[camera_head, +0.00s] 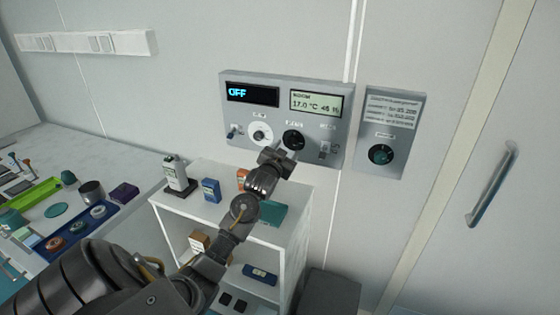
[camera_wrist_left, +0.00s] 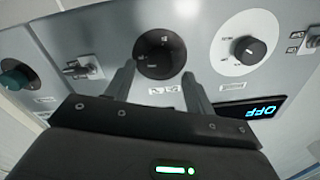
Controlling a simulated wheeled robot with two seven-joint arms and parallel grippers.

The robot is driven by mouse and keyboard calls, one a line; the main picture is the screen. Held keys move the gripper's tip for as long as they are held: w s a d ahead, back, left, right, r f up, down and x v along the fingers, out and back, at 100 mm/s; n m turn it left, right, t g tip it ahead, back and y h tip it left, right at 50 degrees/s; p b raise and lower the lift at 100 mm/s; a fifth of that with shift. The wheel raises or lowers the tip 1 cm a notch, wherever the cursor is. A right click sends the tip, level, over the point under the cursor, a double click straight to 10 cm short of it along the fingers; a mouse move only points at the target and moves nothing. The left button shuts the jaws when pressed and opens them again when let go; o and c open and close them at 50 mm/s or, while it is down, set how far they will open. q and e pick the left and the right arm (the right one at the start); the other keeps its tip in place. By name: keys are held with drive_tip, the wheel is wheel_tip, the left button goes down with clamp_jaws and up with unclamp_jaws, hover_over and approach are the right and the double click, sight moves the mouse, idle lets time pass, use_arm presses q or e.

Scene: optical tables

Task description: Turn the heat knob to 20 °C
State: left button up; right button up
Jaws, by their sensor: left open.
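A grey control panel (camera_head: 248,115) on the wall carries two round knobs. One is a dark knob on a white dial (camera_head: 261,134); the other is a larger black knob (camera_head: 293,139) to its right. Their labels are too small to read, so I cannot tell which is the heat knob. The blue display (camera_head: 252,95) reads OFF; the room display (camera_head: 315,102) reads about 17.0 °C. My left gripper (camera_head: 279,152) is open just below the black knob. In the left wrist view its fingers (camera_wrist_left: 158,82) point at either side of the black knob (camera_wrist_left: 160,52); contact is unclear. My right gripper is not in view.
A toggle (camera_head: 233,131) sits left of the dials. A white shelf (camera_head: 190,210) with small boxes and a bottle stands below the panel. A worktable with trays is at left.

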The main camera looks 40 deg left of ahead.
use_arm(q)
drive_tip(key=b+v, duration=0.2)
drive_tip(key=v, duration=0.6)
drive_tip(key=shift+s, duration=0.15)
drive_tip(key=shift+d, duration=0.1)
